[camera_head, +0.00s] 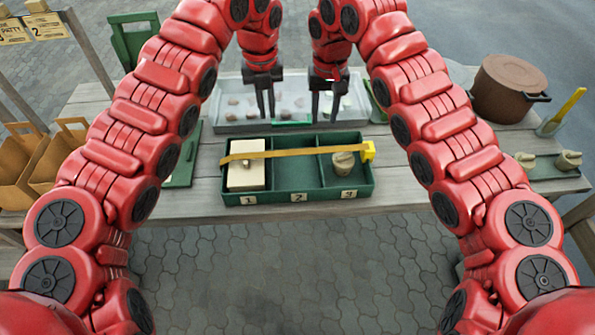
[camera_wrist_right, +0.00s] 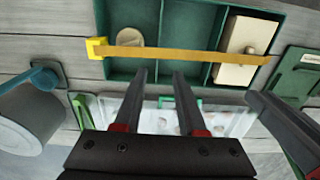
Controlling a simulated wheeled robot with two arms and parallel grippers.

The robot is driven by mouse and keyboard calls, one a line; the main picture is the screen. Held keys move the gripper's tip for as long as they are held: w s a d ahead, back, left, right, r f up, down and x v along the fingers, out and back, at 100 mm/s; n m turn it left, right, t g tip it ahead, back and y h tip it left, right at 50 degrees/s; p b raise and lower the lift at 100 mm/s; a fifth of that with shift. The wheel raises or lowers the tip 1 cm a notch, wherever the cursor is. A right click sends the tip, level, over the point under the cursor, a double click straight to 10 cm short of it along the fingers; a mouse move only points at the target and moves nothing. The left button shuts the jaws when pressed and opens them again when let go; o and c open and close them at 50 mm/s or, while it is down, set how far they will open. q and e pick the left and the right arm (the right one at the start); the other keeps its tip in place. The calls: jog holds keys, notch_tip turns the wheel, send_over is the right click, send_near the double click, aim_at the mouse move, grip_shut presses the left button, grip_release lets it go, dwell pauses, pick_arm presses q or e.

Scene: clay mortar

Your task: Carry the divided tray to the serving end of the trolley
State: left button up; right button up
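The divided tray (camera_head: 297,195) is dark green with three compartments and stands at the trolley's near edge. A cream block with a small knob (camera_head: 246,177) fills its left compartment, the middle looks empty, and a round beige lidded pot (camera_head: 342,163) sits in the right one. An orange strap (camera_head: 290,153) with a yellow buckle (camera_head: 368,151) crosses the top. My left gripper (camera_head: 266,115) and right gripper (camera_head: 325,115) hang behind the tray, apart from it, both open and empty. The right wrist view shows the right fingers (camera_wrist_right: 168,105) spread, with the tray (camera_wrist_right: 185,40) beyond them.
A shallow pale tray (camera_head: 228,115) with several small pieces lies behind the divided tray. A brown lidded pot (camera_head: 508,88) stands at the right, near a green board with small beige pots (camera_head: 567,160). Brown paper bags (camera_head: 45,160) stand at the left. Bare planks lie beside the tray.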

aim_at(320, 162)
pick_arm(q)
jog(key=shift+s, duration=0.1)
pick_arm(e)
jog(key=shift+s, duration=0.1)
pick_arm(q)
jog(key=shift+s+f, duration=0.1)
pick_arm(e)
jog(key=shift+s, duration=0.1)
pick_arm(q)
notch_tip(320, 162, down, 17)
jog(key=shift+f, duration=0.1)
pick_arm(e)
notch_tip(320, 162, down, 17)
jog(key=shift+f, duration=0.2)
jog(key=shift+c, duration=0.2)
pick_arm(q)
grip_shut()
pick_arm(e)
jog(key=shift+c, duration=1.1)
grip_shut()
pick_arm(q)
jog(key=shift+a, duration=0.1)
pick_arm(e)
jog(key=shift+d, duration=0.1)
